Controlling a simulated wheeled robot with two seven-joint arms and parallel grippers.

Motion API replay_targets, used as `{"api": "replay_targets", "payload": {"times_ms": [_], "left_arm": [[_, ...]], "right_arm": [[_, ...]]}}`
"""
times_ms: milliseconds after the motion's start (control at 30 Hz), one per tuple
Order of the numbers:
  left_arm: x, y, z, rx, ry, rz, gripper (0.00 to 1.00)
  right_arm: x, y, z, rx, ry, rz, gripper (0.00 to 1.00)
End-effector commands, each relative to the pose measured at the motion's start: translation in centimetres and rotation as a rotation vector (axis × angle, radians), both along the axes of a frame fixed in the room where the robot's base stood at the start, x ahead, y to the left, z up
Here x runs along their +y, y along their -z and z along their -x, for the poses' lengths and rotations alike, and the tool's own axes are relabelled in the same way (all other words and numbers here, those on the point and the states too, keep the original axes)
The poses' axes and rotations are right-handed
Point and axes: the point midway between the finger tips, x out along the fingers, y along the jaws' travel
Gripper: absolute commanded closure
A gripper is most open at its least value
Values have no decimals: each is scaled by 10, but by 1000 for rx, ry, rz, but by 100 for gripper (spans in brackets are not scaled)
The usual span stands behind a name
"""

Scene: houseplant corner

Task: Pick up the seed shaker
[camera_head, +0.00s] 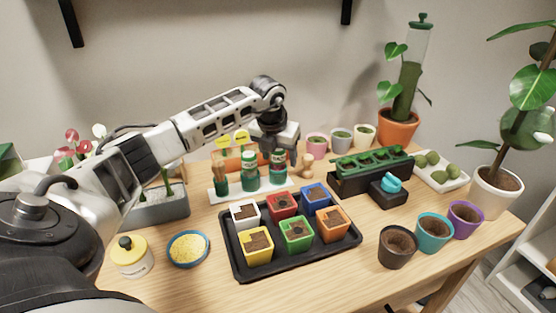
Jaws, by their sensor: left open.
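The frame does not show which one the task means. My left gripper (272,146) points down just above and behind the right bottle. It is open, and its fingertips are partly hidden and small. I cannot tell whether it touches the bottle. No bottle is lifted. My right gripper is not in view.
A black tray (238,266) of coloured square pots lies in front. A yellow-lidded jar (131,257) and a blue bowl of yellow grains (188,249) are front left. A wooden tool (307,166) stands right of the bottles. Round pots (397,248) line the front right.

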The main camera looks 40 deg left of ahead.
Motion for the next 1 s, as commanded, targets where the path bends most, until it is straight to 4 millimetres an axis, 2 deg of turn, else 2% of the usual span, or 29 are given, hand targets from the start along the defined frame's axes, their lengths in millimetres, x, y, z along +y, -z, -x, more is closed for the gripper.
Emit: {"api": "replay_targets", "payload": {"times_ms": [100, 133, 200, 300, 733, 933, 1000], "left_arm": [[0, 0, 0, 0, 1, 0, 40], [0, 0, 0, 0, 1, 0, 45], [0, 0, 0, 0, 1, 0, 65], [0, 0, 0, 0, 1, 0, 88], [0, -7, -1, -3, 1, 0, 89], [0, -33, -1, -7, 1, 1, 89], [-5, -44, 9, -4, 3, -2, 89]], "right_arm": [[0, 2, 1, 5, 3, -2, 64], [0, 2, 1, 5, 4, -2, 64], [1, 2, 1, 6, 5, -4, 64], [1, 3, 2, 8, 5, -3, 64], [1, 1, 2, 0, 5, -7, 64], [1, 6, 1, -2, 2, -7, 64], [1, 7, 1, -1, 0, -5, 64]]}}
